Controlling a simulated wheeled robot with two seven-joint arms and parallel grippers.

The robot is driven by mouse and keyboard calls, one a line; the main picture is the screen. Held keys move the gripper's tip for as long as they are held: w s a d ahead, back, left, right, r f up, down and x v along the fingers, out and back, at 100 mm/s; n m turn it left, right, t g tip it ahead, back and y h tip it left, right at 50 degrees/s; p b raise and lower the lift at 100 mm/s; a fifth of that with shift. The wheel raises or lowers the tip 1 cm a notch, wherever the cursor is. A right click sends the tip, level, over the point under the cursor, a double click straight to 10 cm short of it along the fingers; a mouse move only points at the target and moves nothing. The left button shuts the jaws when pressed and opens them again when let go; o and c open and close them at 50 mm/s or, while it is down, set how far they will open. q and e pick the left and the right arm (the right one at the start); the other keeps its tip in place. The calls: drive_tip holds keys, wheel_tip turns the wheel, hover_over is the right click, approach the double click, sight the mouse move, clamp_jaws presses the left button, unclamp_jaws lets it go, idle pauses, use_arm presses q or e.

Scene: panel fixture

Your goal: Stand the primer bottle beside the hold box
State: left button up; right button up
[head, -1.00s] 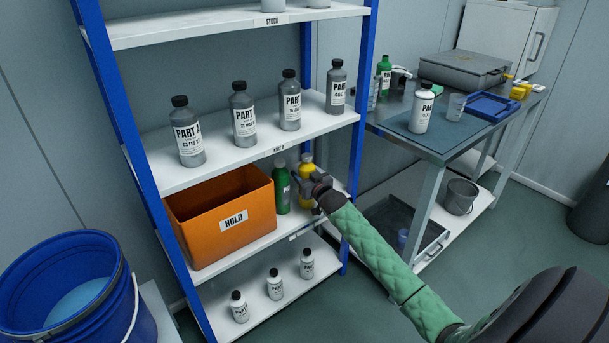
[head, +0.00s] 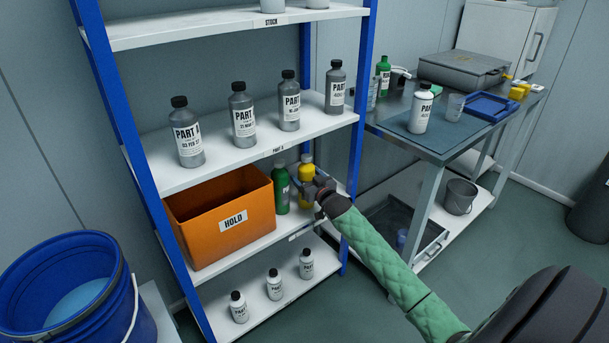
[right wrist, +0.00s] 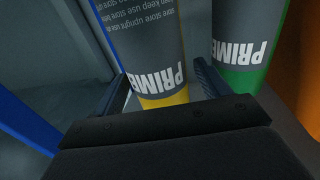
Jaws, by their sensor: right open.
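The orange hold box (head: 185,222) stands on the shelf below the grey bottles. A primer bottle with a yellow base (head: 306,165) stands upright on that shelf. A green primer bottle (head: 282,192) stands between it and the box. My right gripper (head: 307,187) is open at the yellow bottle. In the right wrist view, the yellow primer bottle (right wrist: 160,60) is between the parted fingers (right wrist: 162,82). The green primer bottle (right wrist: 240,50) is just outside the right-hand finger. My left gripper is out of view.
Grey Part A bottles (head: 244,115) stand on the shelf above, and small white bottles (head: 274,284) on the one below. A blue shelf post (head: 358,130) rises just right of the gripper. A workbench (head: 455,148) stands further right.

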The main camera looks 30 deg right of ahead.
drive_tip(key=s, duration=0.9)
drive_tip(key=shift+s+a, duration=0.3)
drive_tip(key=shift+a, duration=0.05)
